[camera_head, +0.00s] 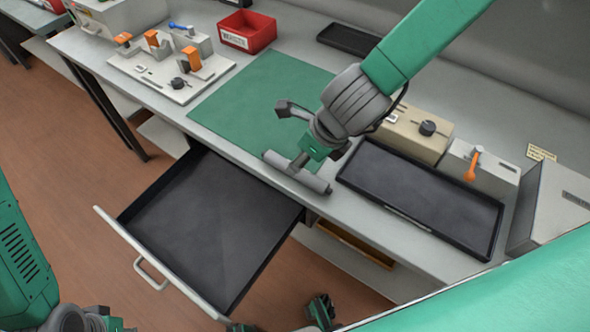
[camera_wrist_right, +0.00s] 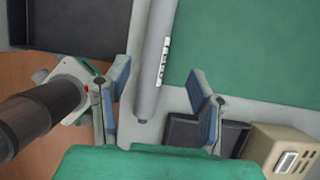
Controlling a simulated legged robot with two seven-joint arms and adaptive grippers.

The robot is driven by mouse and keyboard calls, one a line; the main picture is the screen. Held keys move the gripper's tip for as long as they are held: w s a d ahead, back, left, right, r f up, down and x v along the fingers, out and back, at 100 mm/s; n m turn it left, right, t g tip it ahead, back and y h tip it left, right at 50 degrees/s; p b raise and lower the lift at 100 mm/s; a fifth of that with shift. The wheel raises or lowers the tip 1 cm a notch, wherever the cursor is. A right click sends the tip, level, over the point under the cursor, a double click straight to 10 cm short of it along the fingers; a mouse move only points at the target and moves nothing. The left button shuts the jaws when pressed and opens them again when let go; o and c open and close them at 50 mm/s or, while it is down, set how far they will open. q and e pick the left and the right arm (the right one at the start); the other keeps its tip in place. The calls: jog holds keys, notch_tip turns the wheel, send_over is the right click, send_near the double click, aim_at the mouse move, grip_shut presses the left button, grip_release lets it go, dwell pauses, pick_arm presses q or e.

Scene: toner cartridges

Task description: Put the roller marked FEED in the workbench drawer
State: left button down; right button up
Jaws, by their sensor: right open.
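A grey roller (camera_head: 318,184) lies along the front edge strip of the workbench, beside the open drawer. In the right wrist view, the roller (camera_wrist_right: 152,55) has a white label too small to read, so I cannot confirm FEED. My right gripper (camera_head: 296,136) is over the roller; its open fingers (camera_wrist_right: 160,95) are apart on either side of it, with no grip visible. The workbench drawer (camera_head: 205,235) is pulled out and looks empty; its corner (camera_wrist_right: 60,22) shows in the wrist view. Dark parts of my left gripper (camera_head: 320,308) show at the bottom edge, mostly cut off.
A green mat (camera_head: 262,100) lies behind the roller. A black tray (camera_head: 425,190) is to the right, with a beige box (camera_head: 415,133) behind it. A red bin (camera_head: 247,31) and a fixture board (camera_head: 172,80) stand further left. The drawer's interior is clear.

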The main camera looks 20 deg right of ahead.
jog(key=x, duration=0.3)
jog(key=s+x, duration=0.1)
jog(key=x, duration=0.1)
jog(key=shift+w+f, duration=0.1)
jog(key=shift+f, duration=0.2)
grip_shut()
